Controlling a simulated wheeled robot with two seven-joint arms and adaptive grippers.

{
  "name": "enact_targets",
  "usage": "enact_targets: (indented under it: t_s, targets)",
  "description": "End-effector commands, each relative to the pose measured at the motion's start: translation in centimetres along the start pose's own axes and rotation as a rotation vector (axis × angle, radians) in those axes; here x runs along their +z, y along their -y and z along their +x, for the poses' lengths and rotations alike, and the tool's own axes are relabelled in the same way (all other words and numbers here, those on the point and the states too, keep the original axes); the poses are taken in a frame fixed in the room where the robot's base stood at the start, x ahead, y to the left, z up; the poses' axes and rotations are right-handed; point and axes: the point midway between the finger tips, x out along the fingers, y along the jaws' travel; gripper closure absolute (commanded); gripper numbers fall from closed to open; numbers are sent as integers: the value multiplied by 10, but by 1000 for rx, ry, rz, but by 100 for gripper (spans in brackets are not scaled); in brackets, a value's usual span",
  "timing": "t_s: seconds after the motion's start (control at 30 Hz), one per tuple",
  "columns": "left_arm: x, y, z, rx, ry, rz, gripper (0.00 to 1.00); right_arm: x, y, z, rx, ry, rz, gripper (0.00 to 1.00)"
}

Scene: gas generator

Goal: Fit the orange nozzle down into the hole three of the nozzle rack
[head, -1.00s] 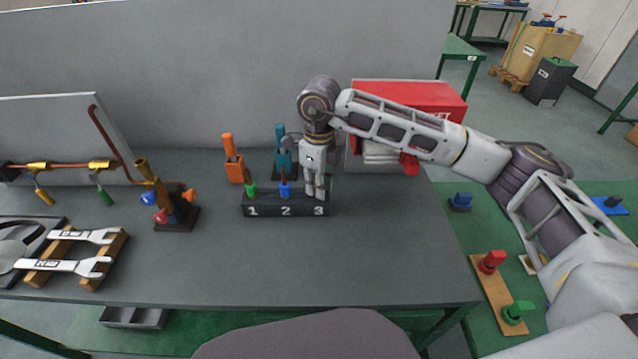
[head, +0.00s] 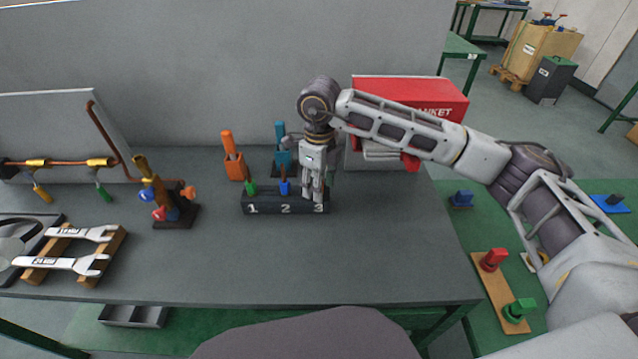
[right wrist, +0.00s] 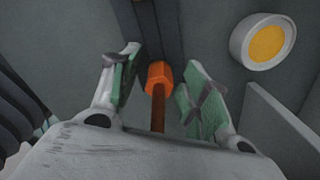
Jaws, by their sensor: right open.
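The black nozzle rack (head: 268,208), marked 1, 2 and 3, stands on the grey bench. A green nozzle (head: 250,188) is at place one and a blue nozzle (head: 284,188) at place two. My right gripper (head: 313,195) points down over place three. In the right wrist view my right gripper (right wrist: 158,88) is open. The orange nozzle (right wrist: 158,75), a hexagonal head with a brown stem, stands between the fingers with gaps on both sides. In the head view the fingers largely hide it, and how deep it sits cannot be told. My left gripper is out of view.
An orange holder (head: 233,165) and a teal one (head: 281,158) stand behind the rack. A red box (head: 420,97) is behind my right arm. The bench front is clear.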

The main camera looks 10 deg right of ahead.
Motion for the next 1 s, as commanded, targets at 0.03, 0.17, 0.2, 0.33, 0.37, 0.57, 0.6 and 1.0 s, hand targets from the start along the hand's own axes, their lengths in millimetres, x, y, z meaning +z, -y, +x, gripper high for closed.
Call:
enact_targets:
  t_s: [0.03, 0.17, 0.2, 0.33, 0.37, 0.57, 0.6, 1.0]
  targets:
    - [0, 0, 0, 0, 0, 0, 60, 0, 0, 0, 0, 0, 0, 54]
    - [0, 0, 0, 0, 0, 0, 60, 0, 0, 0, 0, 0, 0, 54]
    - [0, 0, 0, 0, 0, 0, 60, 0, 0, -1, 0, 0, 0, 54]
    - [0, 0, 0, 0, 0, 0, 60, 0, 0, -5, -1, 1, 0, 54]
    - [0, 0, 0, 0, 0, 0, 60, 0, 0, -7, -1, 1, 0, 54]
    - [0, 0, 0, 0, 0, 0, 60, 1, 0, -27, -1, 2, 0, 54]
    - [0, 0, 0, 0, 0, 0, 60, 1, 0, -32, -1, 3, 0, 54]
    - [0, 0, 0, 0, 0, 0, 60, 1, 0, -91, -2, 2, 0, 54]
